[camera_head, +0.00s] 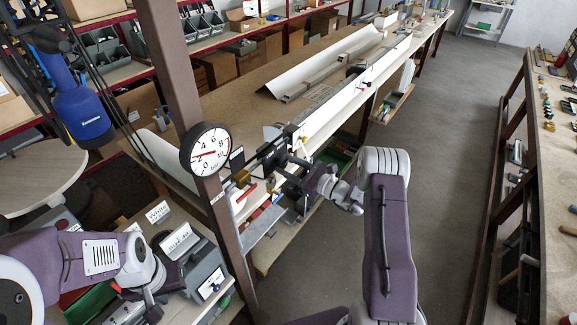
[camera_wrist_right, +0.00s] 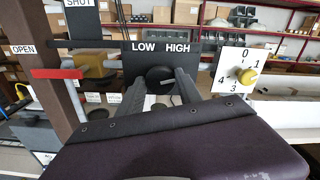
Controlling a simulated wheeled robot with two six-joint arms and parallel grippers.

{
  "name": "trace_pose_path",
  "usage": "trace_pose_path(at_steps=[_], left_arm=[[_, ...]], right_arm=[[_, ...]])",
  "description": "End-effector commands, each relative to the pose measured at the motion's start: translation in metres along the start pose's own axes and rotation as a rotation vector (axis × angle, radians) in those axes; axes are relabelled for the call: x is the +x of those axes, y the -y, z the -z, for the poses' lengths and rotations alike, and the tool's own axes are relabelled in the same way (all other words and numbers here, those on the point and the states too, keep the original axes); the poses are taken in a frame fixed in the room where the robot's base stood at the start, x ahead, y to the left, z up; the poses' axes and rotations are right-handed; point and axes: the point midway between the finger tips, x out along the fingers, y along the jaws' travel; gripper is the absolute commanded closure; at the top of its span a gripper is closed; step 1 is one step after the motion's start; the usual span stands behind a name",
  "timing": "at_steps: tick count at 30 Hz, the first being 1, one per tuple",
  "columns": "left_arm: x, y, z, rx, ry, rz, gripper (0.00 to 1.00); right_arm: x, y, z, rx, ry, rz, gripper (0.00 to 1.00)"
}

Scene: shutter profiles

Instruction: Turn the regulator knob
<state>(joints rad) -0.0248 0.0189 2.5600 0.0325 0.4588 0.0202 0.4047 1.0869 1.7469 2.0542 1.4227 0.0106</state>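A black round knob (camera_wrist_right: 160,78) sits on a black plate (camera_wrist_right: 133,66) marked LOW and HIGH in the right wrist view. The two fingers of my right gripper (camera_wrist_right: 162,84) stand on either side of this knob; I cannot tell whether they press on it. In the head view my right gripper (camera_head: 282,170) reaches the fittings beside the post. A round pressure gauge (camera_head: 205,149) on the post has a red needle near 2. My left gripper (camera_head: 151,300) is low at the left, over grey boxes; its fingers are not clear.
A red lever (camera_wrist_right: 57,73) sits at the left near OPEN and SHUT labels. A brown post (camera_head: 187,85) stands between my arms. A long workbench (camera_head: 250,98) runs behind.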

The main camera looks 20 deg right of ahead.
Motion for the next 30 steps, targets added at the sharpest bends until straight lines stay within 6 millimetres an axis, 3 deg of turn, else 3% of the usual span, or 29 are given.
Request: trace_pose_path(at_steps=[11,30], left_arm=[[0.007,0.0,-0.001,0.0,0.0,0.0,0.64],[0.026,0.001,-0.003,0.0,0.0,0.0,0.64]], right_arm=[[0.0,0.001,0.0,0.088,0.003,0.001,0.99],[0.0,0.004,-0.001,0.591,0.006,0.001,0.99]])
